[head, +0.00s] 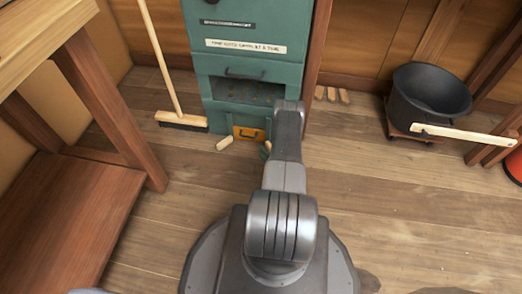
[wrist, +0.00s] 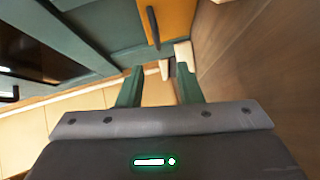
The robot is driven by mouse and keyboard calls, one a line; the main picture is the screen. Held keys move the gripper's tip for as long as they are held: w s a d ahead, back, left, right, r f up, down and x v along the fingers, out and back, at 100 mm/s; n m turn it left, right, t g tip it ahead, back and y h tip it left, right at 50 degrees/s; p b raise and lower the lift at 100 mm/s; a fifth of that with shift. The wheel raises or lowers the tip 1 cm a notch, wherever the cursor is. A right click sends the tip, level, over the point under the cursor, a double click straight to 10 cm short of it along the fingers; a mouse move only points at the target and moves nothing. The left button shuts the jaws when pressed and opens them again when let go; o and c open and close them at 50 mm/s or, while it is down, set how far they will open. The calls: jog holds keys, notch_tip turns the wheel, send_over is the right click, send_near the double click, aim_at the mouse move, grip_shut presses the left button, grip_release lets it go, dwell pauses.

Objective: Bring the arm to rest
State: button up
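My arm (head: 285,170) reaches forward from my base, low toward the foot of a teal cabinet (head: 255,60). My gripper (wrist: 159,72) shows in the wrist view as two green fingers set apart, with nothing seen gripped between them. In the head view the arm hides most of the gripper; only a bit of green shows beside the arm's end. An orange panel with a dark handle (wrist: 168,20) lies just beyond the fingers, and it also shows low on the cabinet in the head view (head: 248,134). Pale wooden pieces (wrist: 184,53) lie near the fingertips.
A broom (head: 181,121) stands left of the cabinet, with a loose wooden piece (head: 225,143) on the floor nearby. A wooden bench (head: 75,215) fills the left. A black pot (head: 430,92) stands at right with a pale plank (head: 462,134) before it. The right-hand floor is mostly clear.

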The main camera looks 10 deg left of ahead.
jog(key=b, duration=0.5)
send_near(242, 130)
jog(key=w+a+f, duration=0.1)
jog(key=w, duration=0.1)
jog(key=w+a+f, duration=0.1)
jog(key=w+a, duration=0.1)
jog(key=shift+a+f, duration=0.2)
jog(key=shift+a, duration=0.05)
jog(key=shift+r, duration=0.55)
